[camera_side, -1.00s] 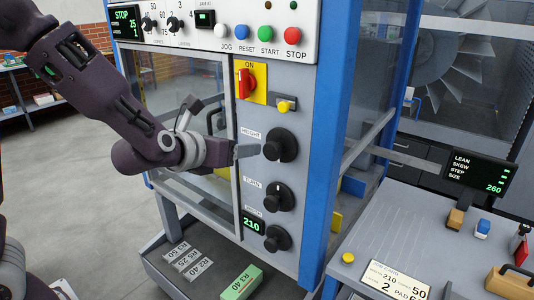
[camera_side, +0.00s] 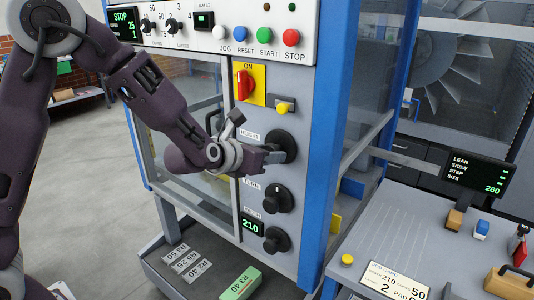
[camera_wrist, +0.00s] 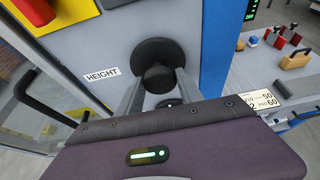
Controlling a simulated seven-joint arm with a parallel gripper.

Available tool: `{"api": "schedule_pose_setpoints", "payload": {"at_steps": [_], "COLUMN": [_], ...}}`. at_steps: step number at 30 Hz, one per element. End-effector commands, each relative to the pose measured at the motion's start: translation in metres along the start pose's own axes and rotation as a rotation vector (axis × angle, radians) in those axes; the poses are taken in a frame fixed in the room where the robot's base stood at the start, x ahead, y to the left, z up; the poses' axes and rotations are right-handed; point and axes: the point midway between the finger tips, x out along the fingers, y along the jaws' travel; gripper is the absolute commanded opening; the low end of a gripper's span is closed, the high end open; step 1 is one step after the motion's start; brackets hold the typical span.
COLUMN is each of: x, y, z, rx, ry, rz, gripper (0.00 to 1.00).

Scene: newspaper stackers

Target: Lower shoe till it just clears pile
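The black HEIGHT knob (camera_side: 283,146) is the top one of three knobs on the grey front panel. It also shows in the wrist view (camera_wrist: 163,50), with its raised hub toward me. My gripper (camera_side: 272,153) is at this knob. In the wrist view its two fingers (camera_wrist: 160,84) stand apart, one on each side of the hub. I cannot tell whether they press on it. The shoe and the pile cannot be made out in either view.
Below are the TURN knob (camera_side: 277,198) and another knob (camera_side: 277,240) beside a display (camera_side: 251,225) reading 210. A red switch (camera_side: 243,85) and a yellow button (camera_side: 284,108) sit above. A door handle (camera_wrist: 42,97) stands out at left in the wrist view.

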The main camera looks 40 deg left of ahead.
Motion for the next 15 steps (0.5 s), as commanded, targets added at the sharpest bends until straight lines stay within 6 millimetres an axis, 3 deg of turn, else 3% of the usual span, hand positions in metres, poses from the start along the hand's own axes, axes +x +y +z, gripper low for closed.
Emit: {"api": "schedule_pose_setpoints", "payload": {"at_steps": [1, 4, 15], "x": [-0.0001, -0.0002, -0.0004], "y": [-0.0001, -0.0001, -0.0017], "z": [0.0000, 0.0001, 0.0000], "rx": [0.000, 0.000, 0.080], "ry": [0.000, 0.000, 0.000], "rz": [0.000, 0.000, 0.031], "gripper": [0.21, 0.03, 0.03]}}
